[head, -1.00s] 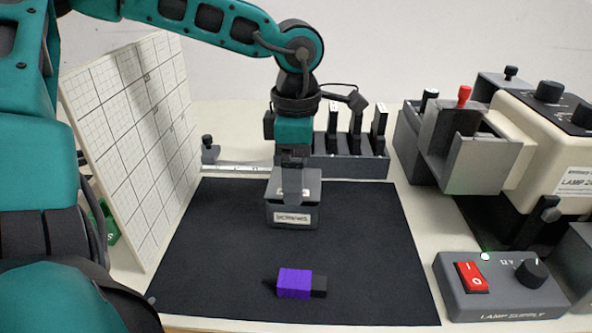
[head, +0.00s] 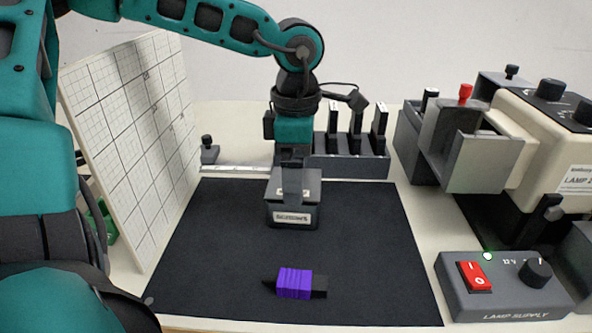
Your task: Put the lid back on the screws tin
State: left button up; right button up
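The screws tin (head: 292,218) is a small dark grey box with a white label on its front. It stands upright near the middle of the black mat. A grey lid-like top (head: 312,184) shows on it, with small pale patches beside my gripper. Whether this top is fully seated on the tin is not clear. My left gripper (head: 292,190) comes down from above and its fingers reach the middle of the top. The fingers overlap from this angle, so their opening and any grip are hidden. My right gripper is not in view.
A purple-and-black block (head: 294,284) lies on the mat (head: 370,250) in front of the tin. A gridded white board (head: 135,130) leans at left. A slotted rack (head: 350,166) stands behind. The lamp housing (head: 540,130) and lamp supply (head: 500,290) are at right.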

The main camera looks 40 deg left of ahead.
pick_arm(q)
jog(key=shift+s+f+b, duration=0.1)
jog(key=shift+b, duration=0.25)
dwell(0.8)
jog(key=o, duration=0.7)
jog(key=shift+d, duration=0.1)
jog(key=shift+a+r+p, duration=0.2)
jog(key=shift+r+p, duration=0.25)
jog(key=shift+r, duration=0.25)
jog(key=shift+r+p, duration=1.65)
jog(key=shift+r, duration=1.25)
jog(key=shift+c, duration=0.4)
grip_shut()
